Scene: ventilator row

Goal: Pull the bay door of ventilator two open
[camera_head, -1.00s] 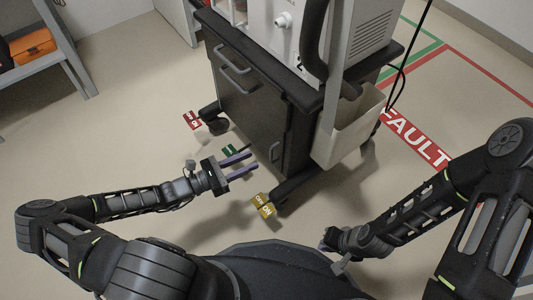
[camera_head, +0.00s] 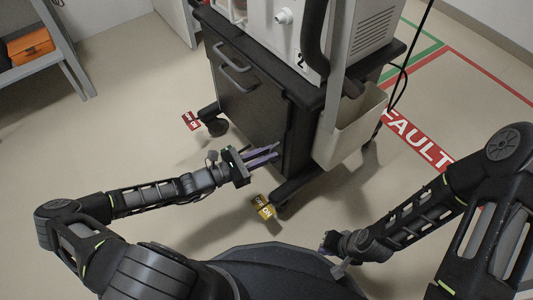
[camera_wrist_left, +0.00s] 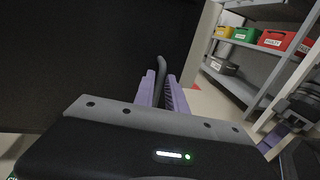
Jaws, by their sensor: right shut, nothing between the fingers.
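Ventilator two stands on a dark cart (camera_head: 250,110), its number 2 on the white body (camera_head: 300,50). The closed bay door (camera_head: 235,110) is on the cart's front. My left gripper (camera_head: 265,155) is at the door's lower right, with its purple fingers apart. In the left wrist view, the dark upright handle (camera_wrist_left: 161,68) stands between the fingers (camera_wrist_left: 163,92), and I see no firm grip on it. In the head view the fingers hide the handle. My right gripper (camera_head: 326,244) is shut and empty, low near my base.
A drawer handle (camera_head: 236,78) is higher on the cart. A beige bin (camera_head: 350,130) hangs on the cart's right side. Shelving (camera_head: 45,60) stands at left. Floor between is clear.

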